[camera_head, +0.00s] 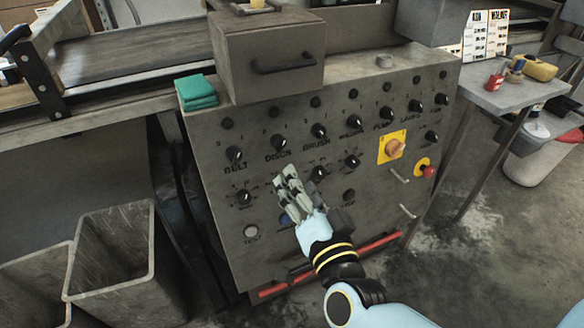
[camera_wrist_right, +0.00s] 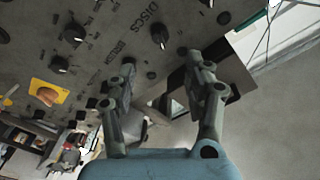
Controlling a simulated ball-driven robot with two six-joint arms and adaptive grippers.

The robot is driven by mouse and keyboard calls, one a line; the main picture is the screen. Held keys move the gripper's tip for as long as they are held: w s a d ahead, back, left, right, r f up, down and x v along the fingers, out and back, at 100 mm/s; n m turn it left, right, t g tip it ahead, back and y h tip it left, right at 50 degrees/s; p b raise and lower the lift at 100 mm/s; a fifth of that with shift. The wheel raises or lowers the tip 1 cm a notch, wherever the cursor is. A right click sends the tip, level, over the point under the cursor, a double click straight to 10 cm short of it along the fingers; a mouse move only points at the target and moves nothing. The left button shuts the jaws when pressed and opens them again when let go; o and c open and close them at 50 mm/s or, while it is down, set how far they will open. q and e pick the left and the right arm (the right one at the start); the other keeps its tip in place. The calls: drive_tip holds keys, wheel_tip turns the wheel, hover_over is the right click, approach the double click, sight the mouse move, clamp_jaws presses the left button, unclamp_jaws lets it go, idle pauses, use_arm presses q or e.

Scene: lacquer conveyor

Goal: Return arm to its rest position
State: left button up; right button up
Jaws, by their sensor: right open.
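My right gripper (camera_head: 291,190) is in front of the lower left part of the grey control panel (camera_head: 215,178) in the head view. It is open and nothing shows between its fingers. In the right wrist view the two fingers of this gripper (camera_wrist_right: 165,85) stand apart, with the panel (camera_wrist_right: 110,65) behind them. The gripper and forearm hide part of the panel's lower dials and labels. My right arm comes in from the lower right. My left gripper does not show.
The panel carries several black knobs, a yellow-backed rotary switch (camera_head: 394,148) and a red button (camera_head: 429,172). A red bar (camera_head: 330,264) runs along its base. Grey bins (camera_head: 122,262) stand at the left. A side table (camera_head: 510,92) stands at the right. Open floor lies at the lower right.

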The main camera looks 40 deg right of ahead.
drive_tip(key=shift+s+a, duration=0.15)
drive_tip(key=shift+s, duration=0.25)
drive_tip(key=s+f+n+g+y, duration=0.2)
drive_tip(key=s+f+n, duration=0.15)
drive_tip(key=f, duration=0.55)
drive_tip(key=s+f+n+g+y, duration=0.1)
drive_tip(key=s+f+n+g, duration=0.2)
drive_tip(key=f, duration=0.5)
drive_tip(key=s+f+n+g+y, duration=0.2)
drive_tip(key=s+f, duration=0.3)
drive_tip(key=f, duration=0.4)
drive_tip(key=s+d+f+n+g, duration=0.2)
drive_tip(key=s+f+g, duration=0.2)
drive_tip(key=s, duration=0.8)
drive_tip(key=s+d+f+n+g, duration=0.2)
drive_tip(key=s+f+g, duration=0.3)
drive_tip(key=s, duration=0.7)
wheel_tip(320, 180, down, 3)
drive_tip(key=shift+s+d+r, duration=0.15)
drive_tip(key=shift+s+d, duration=0.1)
drive_tip(key=shift+s, duration=0.05)
